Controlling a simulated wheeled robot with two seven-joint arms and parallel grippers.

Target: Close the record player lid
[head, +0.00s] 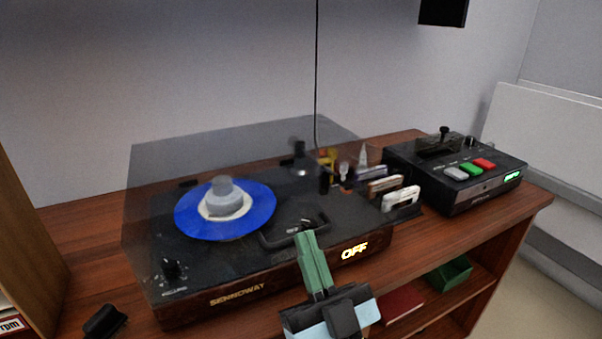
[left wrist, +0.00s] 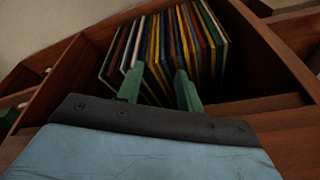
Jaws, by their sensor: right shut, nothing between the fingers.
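The record player (head: 237,297) stands on the wooden cabinet top, with a glowing OFF sign on its front. Its smoky see-through lid (head: 155,170) covers the deck; I cannot tell whether it is fully seated. A black handle (head: 280,242) shows near the front edge. A blue record (head: 255,210) with a grey piece at its middle lies beneath the lid. My right gripper (head: 308,236) is shut and empty, its green fingertips at the handle; contact is unclear. My left gripper (left wrist: 157,82) is open and empty in the left wrist view, before shelved records.
A black cassette deck (head: 460,190) with coloured buttons stands right of the player. Cassettes (head: 400,200) stand between them. A small black object (head: 105,321) lies at front left. Upright records (left wrist: 180,40) fill a wooden compartment. A green box (head: 449,275) sits on the lower shelf.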

